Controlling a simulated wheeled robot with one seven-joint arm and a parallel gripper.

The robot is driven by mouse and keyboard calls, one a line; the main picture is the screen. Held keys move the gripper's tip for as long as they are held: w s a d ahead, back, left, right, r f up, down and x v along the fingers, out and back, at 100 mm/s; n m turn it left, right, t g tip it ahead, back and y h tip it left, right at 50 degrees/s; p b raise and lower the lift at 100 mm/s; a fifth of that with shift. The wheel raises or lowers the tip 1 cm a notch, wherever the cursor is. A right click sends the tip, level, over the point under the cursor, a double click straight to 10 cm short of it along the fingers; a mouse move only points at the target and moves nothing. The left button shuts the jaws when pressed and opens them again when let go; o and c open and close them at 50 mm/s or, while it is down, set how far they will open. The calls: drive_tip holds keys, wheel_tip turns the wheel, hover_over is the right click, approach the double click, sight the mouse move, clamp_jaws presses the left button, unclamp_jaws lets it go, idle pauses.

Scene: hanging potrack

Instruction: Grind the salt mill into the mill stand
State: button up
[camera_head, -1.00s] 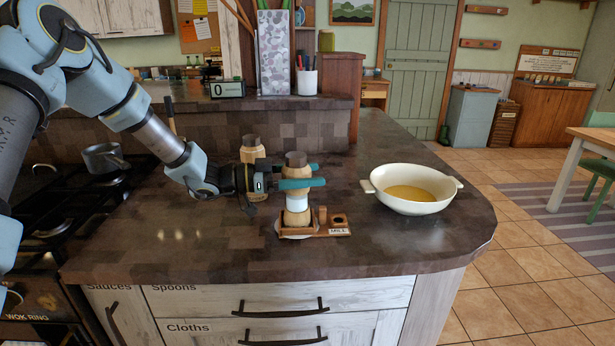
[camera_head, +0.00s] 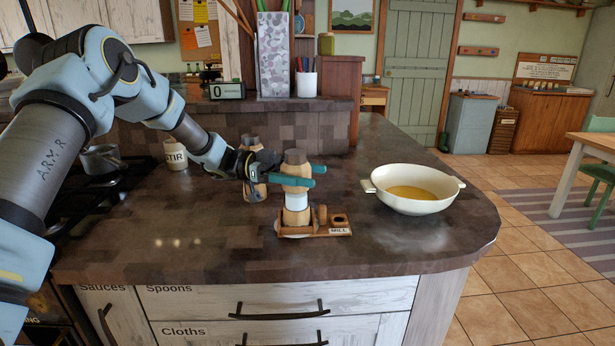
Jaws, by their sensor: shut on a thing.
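A wooden mill (camera_head: 296,201) with a dark cap and a white band stands upright at the left end of the small wooden mill stand (camera_head: 320,231), which bears a "MILL" label. Whether its foot is fully seated is hard to tell. My gripper (camera_head: 303,176) comes from the left, its teal fingers shut on the mill's upper body, below the cap. A second, similar mill (camera_head: 252,189) stands just behind and left, partly covered by my gripper. I cannot read which mill holds salt.
A white two-handled bowl (camera_head: 415,205) with yellow contents stands right of the stand. A "STIR" crock (camera_head: 175,154) and a pot (camera_head: 100,158) by the stove are at left. A raised ledge (camera_head: 235,105) runs behind. The front counter is clear.

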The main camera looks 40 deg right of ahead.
drive_tip(key=o, duration=1.2)
drive_tip(key=shift+b+v, duration=1.8)
drive_tip(key=shift+v, duration=3.55)
